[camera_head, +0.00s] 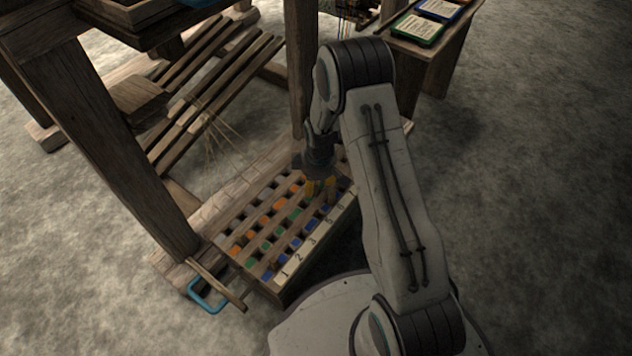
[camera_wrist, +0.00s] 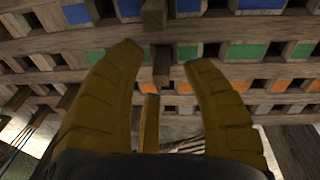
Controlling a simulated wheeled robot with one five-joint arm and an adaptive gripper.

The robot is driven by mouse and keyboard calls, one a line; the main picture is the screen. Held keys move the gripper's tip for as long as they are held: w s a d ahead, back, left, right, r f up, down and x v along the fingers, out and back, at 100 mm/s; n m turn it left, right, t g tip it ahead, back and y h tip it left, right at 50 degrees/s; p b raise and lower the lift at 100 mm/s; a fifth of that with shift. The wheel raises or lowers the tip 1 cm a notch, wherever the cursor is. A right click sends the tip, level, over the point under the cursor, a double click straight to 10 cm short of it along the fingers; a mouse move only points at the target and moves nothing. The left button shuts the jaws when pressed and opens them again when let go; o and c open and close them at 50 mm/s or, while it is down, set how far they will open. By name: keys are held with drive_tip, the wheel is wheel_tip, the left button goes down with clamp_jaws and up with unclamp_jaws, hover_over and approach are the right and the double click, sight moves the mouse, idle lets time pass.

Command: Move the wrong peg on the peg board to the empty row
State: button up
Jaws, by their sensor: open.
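The peg board (camera_head: 226,229) is a slotted wooden board below my gripper, with rows of orange, green and blue squares and a pale numbered strip along its front edge. My gripper (camera_head: 320,187) points down over its right part, its yellow fingers open. In the wrist view the fingers (camera_wrist: 162,58) spread over the board. A brown wooden peg (camera_wrist: 162,66) shows between the fingertips, and another peg (camera_wrist: 154,14) stands beyond them at the top edge. I cannot tell whether the fingers touch the nearer one. In the head view the arm hides the board's far right end.
The loom's thick wooden post (camera_head: 120,150) and slats (camera_head: 215,95) stand behind and left of the board. A side table (camera_head: 455,50) with framed cards is at the top right. Open floor lies at the right.

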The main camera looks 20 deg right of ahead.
wheel_tip(320, 180, up, 11)
drive_tip(key=s, duration=0.2)
idle(0.3)
drive_tip(key=shift+r, duration=0.1)
